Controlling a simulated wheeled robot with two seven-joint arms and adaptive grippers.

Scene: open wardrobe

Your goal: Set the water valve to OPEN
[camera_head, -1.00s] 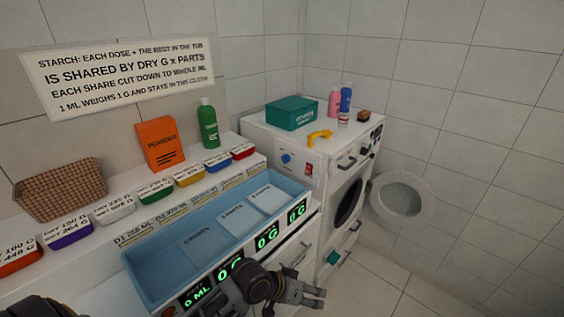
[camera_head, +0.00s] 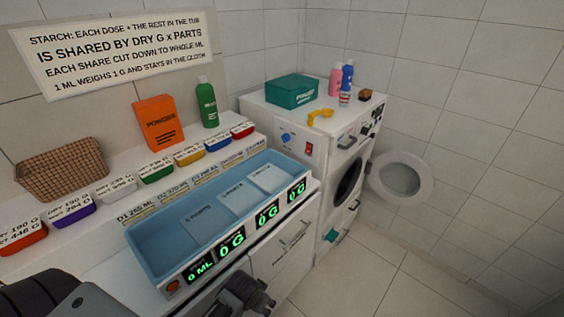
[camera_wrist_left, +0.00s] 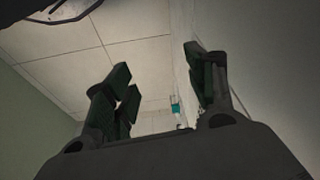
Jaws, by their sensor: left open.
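No part is legibly marked as the water valve. A small teal fitting (camera_head: 331,236) sits low on the front of the white washing machine (camera_head: 312,185). A blue knob (camera_head: 286,138) and a red switch (camera_head: 309,148) are on the machine's side panel. My left gripper (camera_head: 246,294) is at the bottom of the head view, in front of the white cabinet and apart from the machine. In the left wrist view my left gripper (camera_wrist_left: 158,78) is open and empty, with a small teal part (camera_wrist_left: 175,106) farther off between its fingers. My right gripper is not seen.
A blue tub (camera_head: 160,255) with several green displays stands on the cabinet (camera_head: 285,255). Several labelled containers line the ledge behind. A teal box (camera_head: 291,91), yellow scoop (camera_head: 320,117) and bottles stand on the machine. A toilet (camera_head: 400,180) is to its right. Floor (camera_head: 360,275) ahead is clear.

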